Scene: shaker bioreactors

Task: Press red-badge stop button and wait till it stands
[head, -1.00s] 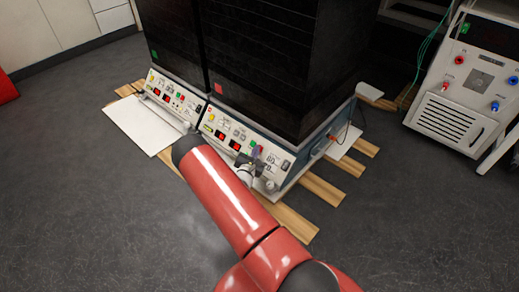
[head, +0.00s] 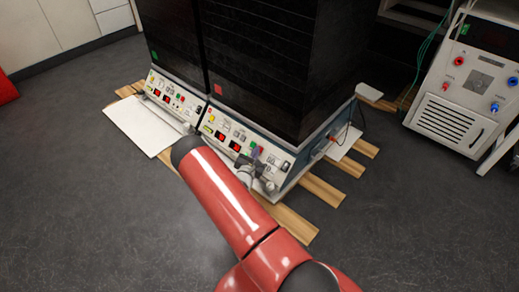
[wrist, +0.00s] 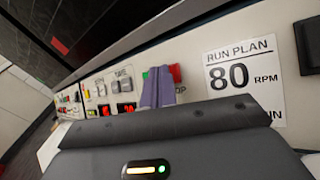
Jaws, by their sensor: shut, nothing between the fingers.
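The shaker with the red badge (head: 218,89) is the right one of two black-topped units. Its control panel (head: 222,126) faces me; the badge also shows in the wrist view (wrist: 60,46). My gripper (head: 256,154) is at the right part of this panel. In the wrist view its closed grey-purple fingers (wrist: 158,88) stand in front of the buttons, empty. The red stop button (wrist: 176,73) shows just right of the fingertips, partly hidden, with its label partly covered. A green button (wrist: 145,74) peeks out on the left. I cannot tell whether the fingers touch the red button.
A "RUN PLAN 80 RPM" label (wrist: 243,80) and a black switch (wrist: 308,45) sit right of the buttons. The left shaker (head: 165,90) has a green badge. Wooden slats (head: 323,190) lie under the units. A white instrument cabinet (head: 450,120) stands at the right.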

